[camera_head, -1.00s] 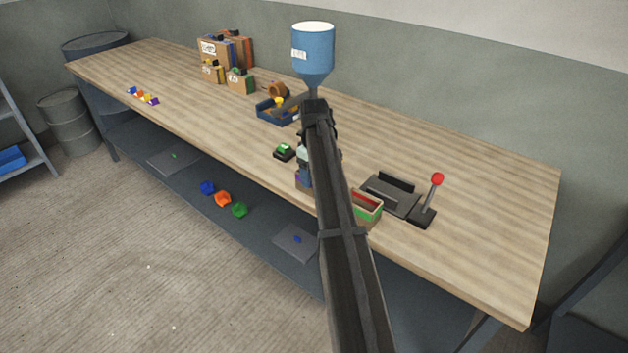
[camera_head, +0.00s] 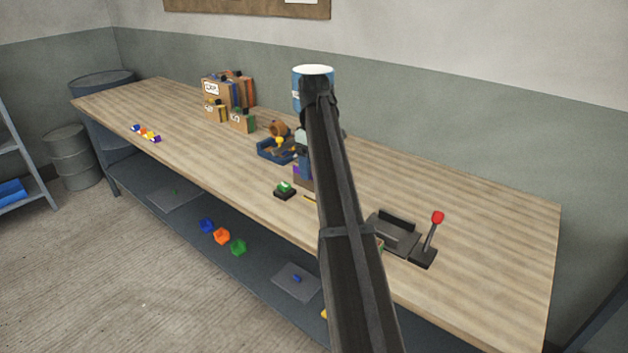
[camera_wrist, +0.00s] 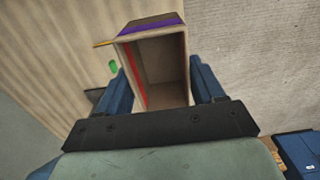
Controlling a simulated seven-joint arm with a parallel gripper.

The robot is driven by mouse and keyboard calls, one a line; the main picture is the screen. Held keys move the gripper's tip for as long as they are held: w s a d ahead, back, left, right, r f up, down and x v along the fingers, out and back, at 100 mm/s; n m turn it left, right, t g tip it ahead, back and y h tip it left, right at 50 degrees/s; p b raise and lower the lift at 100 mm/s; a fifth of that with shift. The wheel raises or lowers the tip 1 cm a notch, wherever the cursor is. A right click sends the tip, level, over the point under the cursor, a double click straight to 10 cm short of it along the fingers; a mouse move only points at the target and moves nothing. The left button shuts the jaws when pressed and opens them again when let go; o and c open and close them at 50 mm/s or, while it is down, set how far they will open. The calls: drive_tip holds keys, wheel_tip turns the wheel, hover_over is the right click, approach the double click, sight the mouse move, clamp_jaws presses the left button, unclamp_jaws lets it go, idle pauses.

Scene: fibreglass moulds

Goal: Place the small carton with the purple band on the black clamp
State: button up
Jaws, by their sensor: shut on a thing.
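My gripper (camera_wrist: 160,72) is shut on the small open carton with the purple band (camera_wrist: 151,27); its blue fingers press on opposite sides. The carton looks empty inside, with a red strip along one inner edge. In the head view the carton (camera_head: 297,173) is partly hidden behind my arm, beside the green-topped button. I cannot tell its exact height above the table. The black clamp (camera_head: 393,234), with a red-knobbed lever (camera_head: 431,240), stands on the table right of my arm, and nothing shows on it.
A green-topped black button (camera_head: 285,190) sits near the table's front edge. A blue tray (camera_head: 273,151) and several boxes (camera_head: 228,90) stand farther left. The table (camera_head: 490,225) right of the clamp is clear.

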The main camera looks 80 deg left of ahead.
drive_tip(key=shift+r, duration=0.45)
drive_tip(key=w+d+f+m, duration=0.1)
drive_tip(key=w, duration=1)
drive_tip(key=m, duration=0.7)
hover_over(389, 232)
wheel_tip(389, 232, down, 5)
drive_tip(key=shift+f+m, duration=1.75)
drive_tip(key=shift+m, duration=2.9)
drive_tip(key=shift+f+m, duration=1.75)
drive_tip(key=shift+m, duration=2.95)
drive_tip(key=shift+f+m, duration=1.75)
drive_tip(key=shift+m, duration=2.9)
